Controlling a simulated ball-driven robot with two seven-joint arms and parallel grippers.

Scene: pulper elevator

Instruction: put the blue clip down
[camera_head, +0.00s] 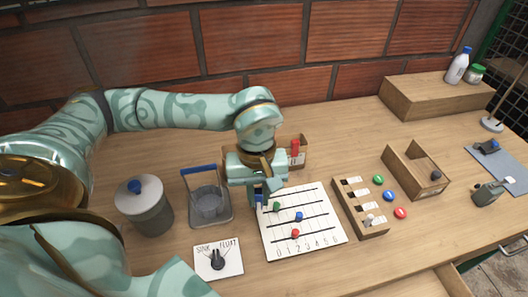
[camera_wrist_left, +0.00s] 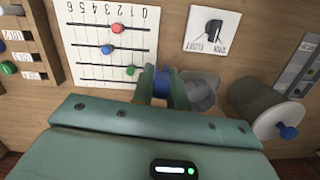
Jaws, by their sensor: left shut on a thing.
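My left gripper (camera_head: 262,186) points down at the left edge of the white numbered board (camera_head: 325,233). It is shut on a small blue clip (camera_head: 259,196), which shows between its fingers. In the left wrist view the blue clip (camera_wrist_left: 161,80) sits between the two fingers of my left gripper (camera_wrist_left: 163,92), next to the board's edge (camera_wrist_left: 145,50). I cannot tell whether the clip touches anything below it. My right gripper is not in view.
The board carries green, blue (camera_head: 298,216) and red beads on lines. A SINK/FLOAT dial card (camera_head: 218,259) lies in front. A slotted wooden block (camera_head: 357,207) stands right.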

